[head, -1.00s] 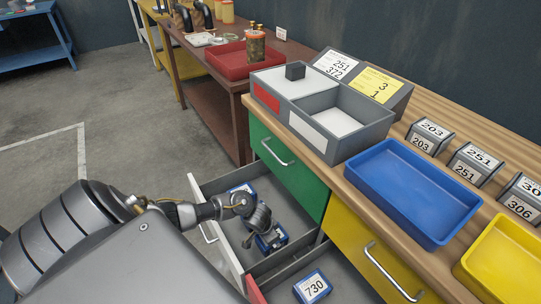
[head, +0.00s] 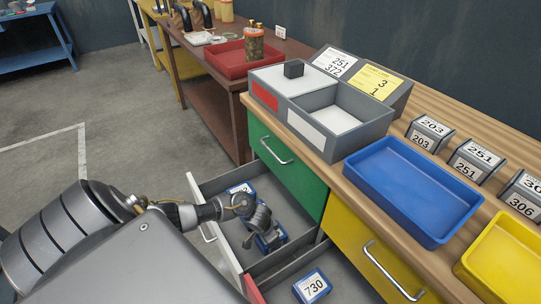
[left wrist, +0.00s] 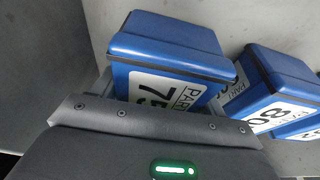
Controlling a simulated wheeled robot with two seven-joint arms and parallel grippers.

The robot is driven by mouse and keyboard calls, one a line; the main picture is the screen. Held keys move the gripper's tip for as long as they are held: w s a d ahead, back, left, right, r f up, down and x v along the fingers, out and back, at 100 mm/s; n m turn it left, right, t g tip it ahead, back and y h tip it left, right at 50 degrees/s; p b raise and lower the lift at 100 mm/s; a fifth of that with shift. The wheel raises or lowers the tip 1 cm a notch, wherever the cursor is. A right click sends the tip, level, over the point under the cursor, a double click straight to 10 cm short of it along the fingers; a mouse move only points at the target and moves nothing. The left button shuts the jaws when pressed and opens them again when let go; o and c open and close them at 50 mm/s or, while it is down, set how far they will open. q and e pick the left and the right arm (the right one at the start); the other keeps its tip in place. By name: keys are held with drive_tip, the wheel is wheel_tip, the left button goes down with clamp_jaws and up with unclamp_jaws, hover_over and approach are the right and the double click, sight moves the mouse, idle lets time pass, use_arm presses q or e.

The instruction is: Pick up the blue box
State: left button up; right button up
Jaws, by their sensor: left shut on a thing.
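Several blue boxes with white labels lie in the open grey drawer. My left gripper (head: 264,232) reaches down into this drawer and is shut on a blue box (head: 271,242). In the left wrist view the held blue box (left wrist: 170,52) fills the middle, with a label reading "PART" and digits starting "75". The gripper body hides its lower part. I cannot tell whether it touches the drawer floor. Another blue box (left wrist: 268,90), labelled with "80", is close to its right. In the head view one more blue box (head: 240,188) lies farther back in the drawer. My right gripper is not in view.
The drawer front (head: 216,235) and a green drawer (head: 285,165) are close to my arm. A neighbouring open drawer holds a blue box marked 730 (head: 312,286). The bench above carries a blue tray (head: 412,195), a yellow tray (head: 505,262) and a grey divided box (head: 335,140).

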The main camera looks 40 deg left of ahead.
use_arm(q)
drive_tip(key=shift+f, duration=0.3)
drive_tip(key=c, duration=0.5)
drive_tip(key=shift+r, duration=0.15)
